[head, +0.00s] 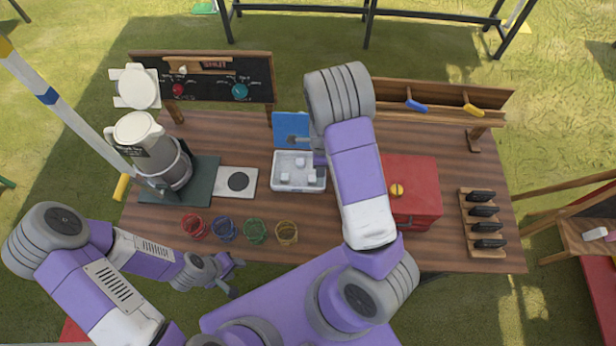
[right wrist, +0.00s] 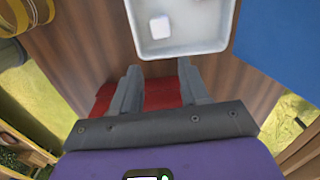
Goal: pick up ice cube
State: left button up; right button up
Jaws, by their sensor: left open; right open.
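A white tray (head: 297,188) with a few small white ice cubes (head: 284,178) lies in the middle of the table. In the right wrist view, one ice cube (right wrist: 160,27) sits in the tray (right wrist: 185,50) near its left wall. My right gripper (right wrist: 160,68) is open and empty, its fingertips just short of the tray's near wall in that view. In the head view my right arm hides most of this gripper. My left gripper (head: 236,277) is open and empty, low at the table's front edge.
A blue panel (head: 290,127) stands behind the tray. A red box (head: 412,180) is to its right, and a blender (head: 165,165) and white scale-like plate (head: 237,182) to its left. Several coloured baskets (head: 256,231) line the front. A rack of dark-handled items (head: 484,222) is far right.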

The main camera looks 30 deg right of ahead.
aim_at(312, 180)
jog(key=f, duration=0.3)
jog(key=f+b, duration=0.1)
jog(key=shift+w+f, duration=0.25)
jog(key=shift+w, duration=0.15)
jog(key=f, duration=0.3)
jog(key=a+f, duration=0.1)
jog(key=f, duration=0.1)
jog(key=shift+w, duration=0.15)
pick_arm(q)
jog(key=f, duration=0.1)
jog(key=w+f, duration=0.1)
jog(key=shift+f, duration=0.3)
pick_arm(e)
jog(key=shift+c, duration=0.4)
jog(key=c, duration=0.7)
